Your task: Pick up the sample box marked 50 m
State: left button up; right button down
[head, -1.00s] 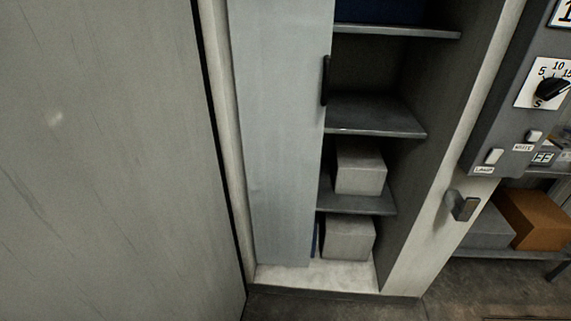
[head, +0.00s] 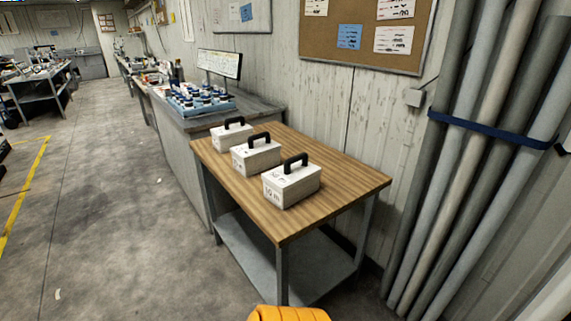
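Three white sample boxes with black handles stand in a row on a wooden-topped table (head: 345,183). The nearest box (head: 291,188) has a dark marking on its front that looks like "10 m" or "50 m"; it is too small to be sure. The middle box (head: 257,158) and the far box (head: 231,136) also bear small markings that I cannot read. All three boxes are upright and apart from each other. Neither of my grippers is in view.
A grey bench with a blue tray of several jars (head: 198,100) adjoins the table's far end. Strapped pipes (head: 470,170) stand against the wall at right. A yellow-orange object (head: 288,314) shows at the bottom edge. The concrete floor (head: 130,200) at left is clear.

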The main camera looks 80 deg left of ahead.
aim_at(284, 186)
jog(key=u, duration=2.65)
jog(key=i+l+u, duration=0.15)
jog(key=i, duration=0.25)
jog(key=i+l+u, duration=0.15)
jog(key=i, duration=0.25)
jog(key=i+l+u, duration=0.1)
jog(key=i, duration=0.3)
jog(key=l+u, duration=0.4)
jog(key=l, duration=1.6)
jog(key=k+l, duration=0.15)
jog(key=l, duration=0.15)
jog(key=k+l+u, duration=0.1)
jog(key=l, duration=0.2)
jog(key=i+j, duration=0.35)
jog(key=i, duration=0.1)
